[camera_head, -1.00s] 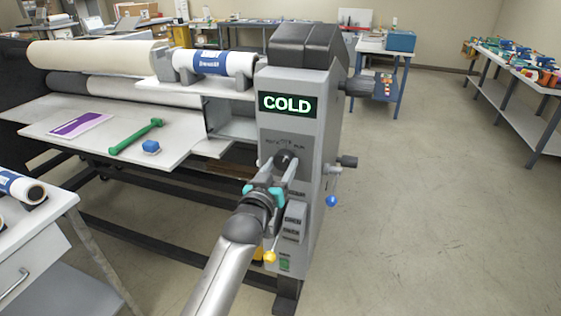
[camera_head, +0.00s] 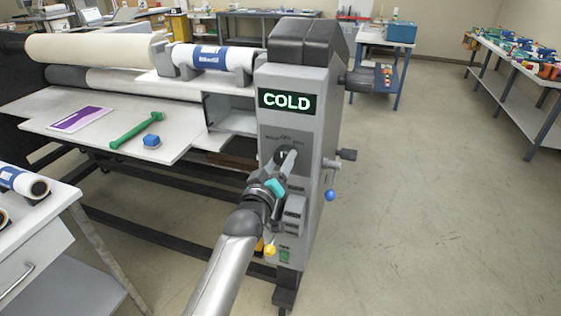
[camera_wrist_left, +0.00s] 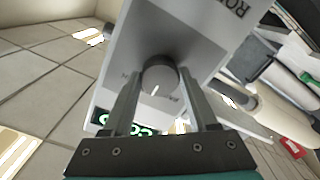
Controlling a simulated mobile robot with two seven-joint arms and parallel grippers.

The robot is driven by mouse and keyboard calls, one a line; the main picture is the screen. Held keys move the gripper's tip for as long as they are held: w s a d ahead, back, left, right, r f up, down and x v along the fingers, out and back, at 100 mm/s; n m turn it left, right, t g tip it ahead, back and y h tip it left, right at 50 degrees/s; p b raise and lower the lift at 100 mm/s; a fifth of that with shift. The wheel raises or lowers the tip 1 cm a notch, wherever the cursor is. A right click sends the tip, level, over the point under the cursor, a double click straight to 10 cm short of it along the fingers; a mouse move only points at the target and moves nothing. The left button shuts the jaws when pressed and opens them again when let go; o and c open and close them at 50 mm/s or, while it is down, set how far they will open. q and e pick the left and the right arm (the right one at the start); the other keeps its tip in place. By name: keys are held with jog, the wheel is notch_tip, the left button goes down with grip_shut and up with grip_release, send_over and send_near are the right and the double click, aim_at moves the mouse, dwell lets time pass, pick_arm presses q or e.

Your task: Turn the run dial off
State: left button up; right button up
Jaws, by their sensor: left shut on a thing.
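The run dial is a dark round knob (camera_wrist_left: 160,76) with a pale pointer line, on the grey end panel of the laminator (camera_head: 312,180). In the wrist view the dial sits between my left gripper's two fingers (camera_wrist_left: 165,95), which are shut on it. In the head view my left gripper (camera_head: 285,162) is at the panel, rolled to one side, and covers most of the dial and part of its lettering. A green-lit display (camera_head: 287,101) above reads COLD. My right gripper is not in view.
Below the dial are small buttons (camera_head: 292,213), a yellow ball knob (camera_head: 269,250) and a green switch (camera_head: 284,255).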

pick_arm(q)
jog(key=o, duration=1.4)
jog(key=p+v, duration=0.1)
jog(key=v, duration=1.4)
jog(key=shift+s, duration=0.15)
